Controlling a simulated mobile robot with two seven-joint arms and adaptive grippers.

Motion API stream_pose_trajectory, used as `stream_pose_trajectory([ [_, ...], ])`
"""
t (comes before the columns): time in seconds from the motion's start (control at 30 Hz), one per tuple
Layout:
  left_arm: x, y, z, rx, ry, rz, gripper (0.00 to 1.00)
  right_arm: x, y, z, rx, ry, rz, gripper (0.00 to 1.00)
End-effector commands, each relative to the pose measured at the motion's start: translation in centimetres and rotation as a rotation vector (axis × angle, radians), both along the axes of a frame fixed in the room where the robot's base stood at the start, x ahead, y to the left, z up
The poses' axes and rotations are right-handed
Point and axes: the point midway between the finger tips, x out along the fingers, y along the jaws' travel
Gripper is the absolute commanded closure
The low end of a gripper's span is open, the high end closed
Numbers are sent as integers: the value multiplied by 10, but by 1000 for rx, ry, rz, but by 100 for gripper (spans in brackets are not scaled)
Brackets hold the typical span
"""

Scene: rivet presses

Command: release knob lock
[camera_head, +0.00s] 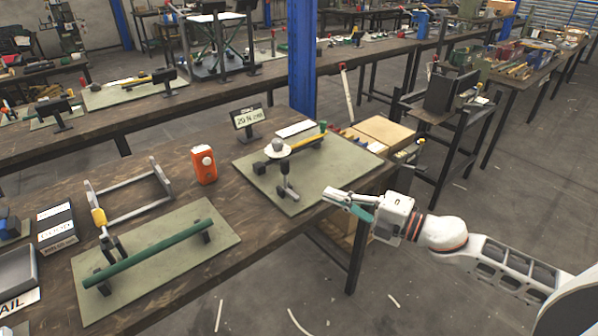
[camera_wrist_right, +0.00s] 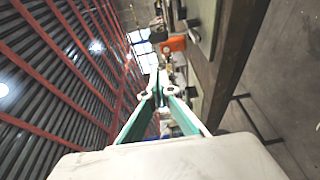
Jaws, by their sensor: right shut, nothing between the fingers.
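A green-grey mat (camera_head: 345,165) on the bench carries a small press-like fixture. It has a pale rounded knob (camera_head: 278,147), a yellow bar (camera_head: 306,142) with a green end, and a dark handle with a light tip (camera_head: 285,178) toward the front. I cannot tell which part is the knob lock. My right gripper (camera_head: 332,194) is shut and empty, at the mat's front right edge, right of the dark handle and apart from it. Its teal fingers come together in the right wrist view (camera_wrist_right: 160,82). My left gripper is not in view.
An orange device (camera_head: 204,165) stands left of the mat; it also shows in the wrist view (camera_wrist_right: 174,43). A small display (camera_head: 248,117) stands behind. A second mat (camera_head: 190,262) with a long green bar lies front left. A blue post (camera_head: 302,60) rises behind the bench.

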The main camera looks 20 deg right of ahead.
Motion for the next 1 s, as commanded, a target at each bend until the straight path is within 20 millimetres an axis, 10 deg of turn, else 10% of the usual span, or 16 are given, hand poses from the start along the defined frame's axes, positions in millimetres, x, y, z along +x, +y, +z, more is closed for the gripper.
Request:
stream_pose_trajectory([
  [0.47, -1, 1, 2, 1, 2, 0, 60, 8, 6, 1, 3, -2, -2, 100],
  [1.0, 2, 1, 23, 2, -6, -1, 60, 69, 53, 2, 4, -2, -3, 100],
])
